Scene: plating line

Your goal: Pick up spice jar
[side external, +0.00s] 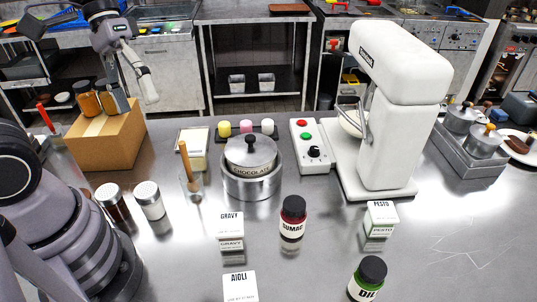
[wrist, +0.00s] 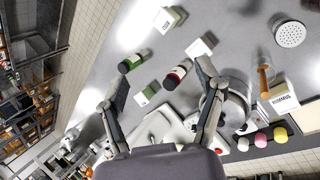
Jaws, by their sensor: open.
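A sumac spice jar (side external: 292,222) with a black cap and dark red contents stands on the steel counter. A dill spice jar (side external: 366,280), black-capped with green contents, stands nearer the front. Both show in the wrist view, the sumac jar (wrist: 176,76) between and beyond the fingers and the dill jar (wrist: 134,61) farther up. My gripper (side external: 134,106) hangs above the back left of the counter, beside a cardboard box and well away from both jars. In the wrist view my gripper (wrist: 160,80) is open and empty.
The box (side external: 106,138) bears amber jars. A lidded pot (side external: 251,180) and white mixer (side external: 392,115) stand behind the sumac jar. Gravy (side external: 230,228), pesto (side external: 381,217) and aioli (side external: 239,287) cartons surround it. Two shakers (side external: 149,199) stand at left. The right front counter is clear.

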